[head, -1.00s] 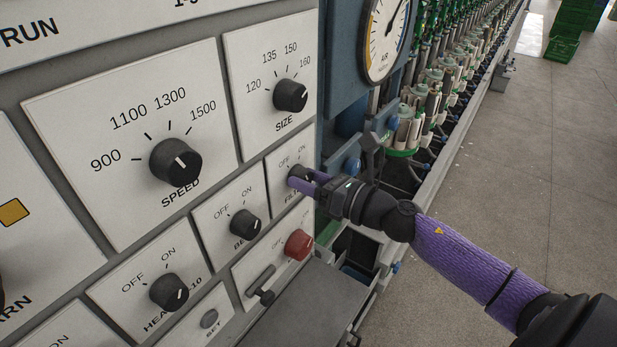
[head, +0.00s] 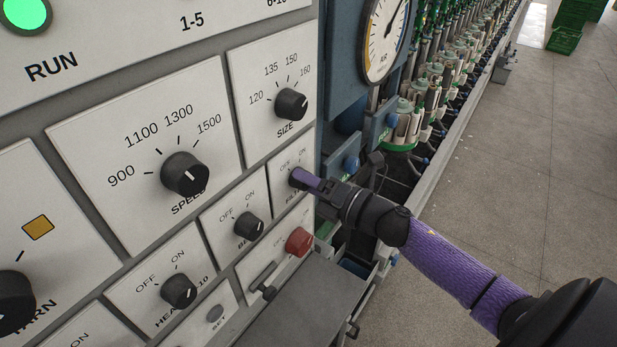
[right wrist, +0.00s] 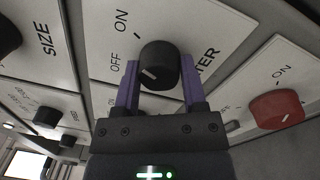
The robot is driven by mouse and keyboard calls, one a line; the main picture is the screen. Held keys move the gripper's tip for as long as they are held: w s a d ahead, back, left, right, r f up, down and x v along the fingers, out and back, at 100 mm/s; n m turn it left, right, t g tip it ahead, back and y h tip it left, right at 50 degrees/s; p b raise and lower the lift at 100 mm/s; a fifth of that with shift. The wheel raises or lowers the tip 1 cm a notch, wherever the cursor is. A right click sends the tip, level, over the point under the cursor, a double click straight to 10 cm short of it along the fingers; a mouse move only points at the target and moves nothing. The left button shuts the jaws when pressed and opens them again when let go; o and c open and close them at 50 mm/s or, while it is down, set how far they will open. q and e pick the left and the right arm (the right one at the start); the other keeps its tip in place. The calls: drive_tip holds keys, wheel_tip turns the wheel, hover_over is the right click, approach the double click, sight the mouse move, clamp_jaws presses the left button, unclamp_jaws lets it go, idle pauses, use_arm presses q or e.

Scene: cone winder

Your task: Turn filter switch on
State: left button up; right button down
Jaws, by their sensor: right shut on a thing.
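The filter switch is a black round knob on a white plate marked OFF and ON; in the right wrist view the knob (right wrist: 160,64) sits between my purple fingers. Its white mark lies on the side towards OFF in that view. In the head view the knob (head: 295,172) is mostly hidden by my right gripper (head: 304,180). My right gripper also shows in the right wrist view (right wrist: 160,85), with one finger on each side of the knob, shut on it. My left gripper is not in view.
A red knob (head: 299,241) sits just below the filter plate, close to my gripper. Other black knobs, such as the size knob (head: 291,104) and speed knob (head: 185,174), are on the panel. A grey ledge (head: 300,305) juts out below. Open floor lies right.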

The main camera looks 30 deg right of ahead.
drive_tip(key=shift+m, duration=0.7)
drive_tip(key=shift+c, duration=0.7)
unclamp_jaws()
drive_tip(key=v, duration=1)
drive_tip(key=shift+b, duration=0.4)
